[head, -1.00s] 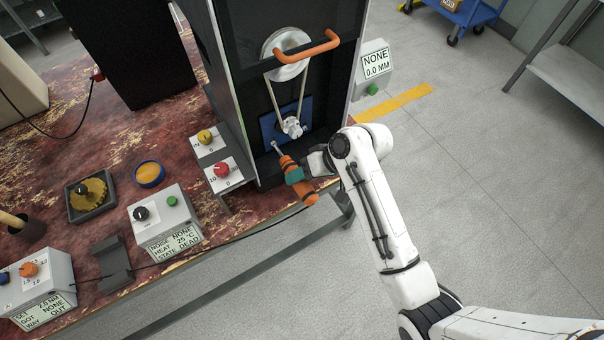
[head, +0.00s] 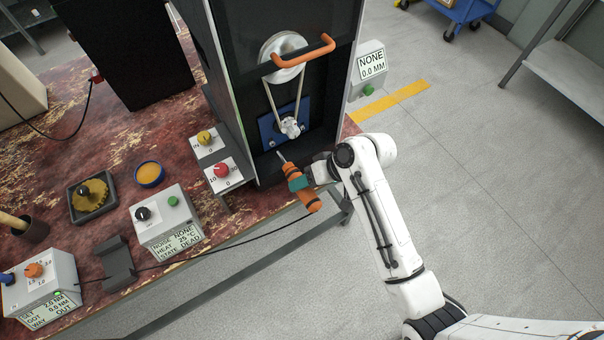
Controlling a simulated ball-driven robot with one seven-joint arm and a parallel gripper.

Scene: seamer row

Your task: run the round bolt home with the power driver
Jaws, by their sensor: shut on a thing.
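My gripper (head: 299,184) is shut on the orange power driver (head: 309,196), around its teal band. The driver is tilted, its grey bit (head: 282,157) pointing up and left towards the machine. The bit's tip is just below the lower left of the blue plate (head: 267,127) and looks apart from it. A small pale bolt head (head: 271,143) shows at that lower left corner; its head shape is too small to tell. A cable runs from the driver's lower end towards the driver's control box (head: 38,284), whose display reads WAY OUT.
The dark machine housing (head: 228,83) with an orange handle (head: 318,48) surrounds the plate, pulley and belt. A stand with yellow and red knobs (head: 221,170) is close on the left. A grey cradle (head: 117,264) on the bench is empty.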

